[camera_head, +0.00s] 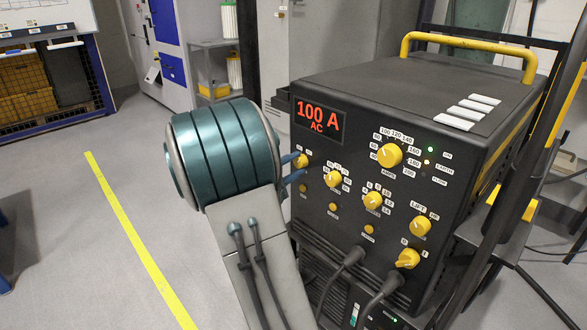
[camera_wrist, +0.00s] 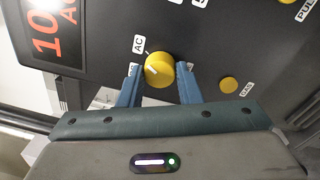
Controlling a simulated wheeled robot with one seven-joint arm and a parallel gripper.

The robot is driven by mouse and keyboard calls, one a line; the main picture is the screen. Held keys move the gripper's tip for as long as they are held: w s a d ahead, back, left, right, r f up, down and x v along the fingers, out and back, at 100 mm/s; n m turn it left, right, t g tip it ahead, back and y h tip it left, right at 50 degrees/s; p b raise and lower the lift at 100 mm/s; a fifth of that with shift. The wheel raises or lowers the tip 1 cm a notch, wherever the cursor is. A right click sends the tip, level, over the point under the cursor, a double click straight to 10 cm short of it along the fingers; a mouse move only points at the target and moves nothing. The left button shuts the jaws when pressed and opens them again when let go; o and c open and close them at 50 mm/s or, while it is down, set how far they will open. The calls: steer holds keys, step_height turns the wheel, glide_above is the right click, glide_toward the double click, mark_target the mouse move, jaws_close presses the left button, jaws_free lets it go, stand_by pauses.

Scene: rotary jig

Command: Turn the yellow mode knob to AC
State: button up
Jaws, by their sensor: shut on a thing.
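The yellow mode knob (camera_wrist: 158,70) is on the black front panel of the welding machine, with an AC label (camera_wrist: 139,44) at its upper left in the wrist view. The knob's white pointer line points toward AC. In the head view the knob (camera_head: 301,160) is at the panel's left, below the red display (camera_head: 317,113) reading 100 A and AC. My gripper (camera_wrist: 158,82) has its two blue fingers on either side of the knob and is shut on it. The label on the knob's right is partly hidden by a finger.
Other yellow knobs, including the large amps knob (camera_head: 389,155) and a lower knob (camera_head: 332,180), sit to the right on the panel. A small yellow gas button (camera_wrist: 228,84) is near my right finger. Cables (camera_head: 342,272) hang from the lower front.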

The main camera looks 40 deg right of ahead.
steer(key=shift+a, duration=0.1)
steer(key=o, duration=1)
steer(key=a+p, duration=0.1)
steer(key=a, duration=0.3)
steer(key=s+a+p, duration=0.1)
steer(key=a, duration=0.8)
steer(key=shift+s+a+f+p, duration=0.2)
steer(key=shift+a+f+p, duration=0.15)
steer(key=shift+f+p, duration=0.05)
